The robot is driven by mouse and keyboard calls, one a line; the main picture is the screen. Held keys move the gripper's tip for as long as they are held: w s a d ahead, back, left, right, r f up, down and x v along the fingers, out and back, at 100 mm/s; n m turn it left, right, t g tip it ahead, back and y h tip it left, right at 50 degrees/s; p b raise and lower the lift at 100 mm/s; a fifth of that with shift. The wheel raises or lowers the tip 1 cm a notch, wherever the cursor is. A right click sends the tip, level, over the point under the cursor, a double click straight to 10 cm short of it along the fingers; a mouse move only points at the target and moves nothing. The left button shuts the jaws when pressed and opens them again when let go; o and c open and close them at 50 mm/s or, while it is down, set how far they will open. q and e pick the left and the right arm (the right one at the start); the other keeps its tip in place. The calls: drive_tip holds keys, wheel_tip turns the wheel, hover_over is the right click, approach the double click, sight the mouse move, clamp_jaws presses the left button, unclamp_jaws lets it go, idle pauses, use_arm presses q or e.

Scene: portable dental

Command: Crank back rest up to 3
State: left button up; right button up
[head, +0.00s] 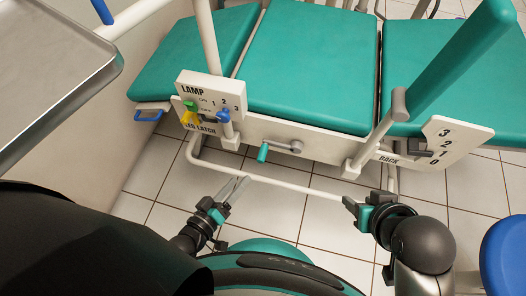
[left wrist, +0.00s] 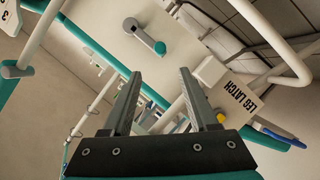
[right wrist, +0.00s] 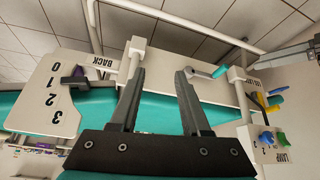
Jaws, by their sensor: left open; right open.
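The crank (head: 280,147) has a grey arm and a teal handle, on the white side rail of the chair. It also shows in the left wrist view (left wrist: 145,35) and the right wrist view (right wrist: 207,71). The white BACK scale plate (head: 462,138) bears 3, 2, 1, 0 from top to bottom. Its dark pointer (right wrist: 75,80) appears to be by the 1. My left gripper (head: 238,183) is open and empty, below and left of the crank handle. My right gripper (head: 362,203) is open and empty, below the rail's right part.
A LAMP panel (head: 212,92) with coloured knobs and a LEG LATCH label stand left of the crank. A metal tray (head: 50,60) is at upper left. A blue stool (head: 503,255) is at lower right. A white floor bar (head: 270,180) runs under the chair.

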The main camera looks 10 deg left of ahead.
sight(259, 157)
use_arm(q)
drive_tip(key=shift+b+x, duration=2.4)
drive_tip(key=shift+x, duration=3.5)
drive_tip(key=shift+b+x, duration=0.5)
drive_tip(key=shift+x, duration=0.65)
use_arm(e)
drive_tip(key=w+a+r+t+y, duration=0.1)
drive_tip(key=a+t+y, duration=0.1)
drive_tip(key=a+t, duration=0.3)
drive_tip(key=w+a+r+t+y, duration=0.2)
drive_tip(key=a+t+y, duration=0.1)
drive_tip(key=a+t, duration=0.2)
drive_tip(key=shift+w, duration=0.25)
use_arm(q)
drive_tip(key=shift+r, duration=0.1)
drive_tip(key=shift+c, duration=0.3)
clamp_jaws()
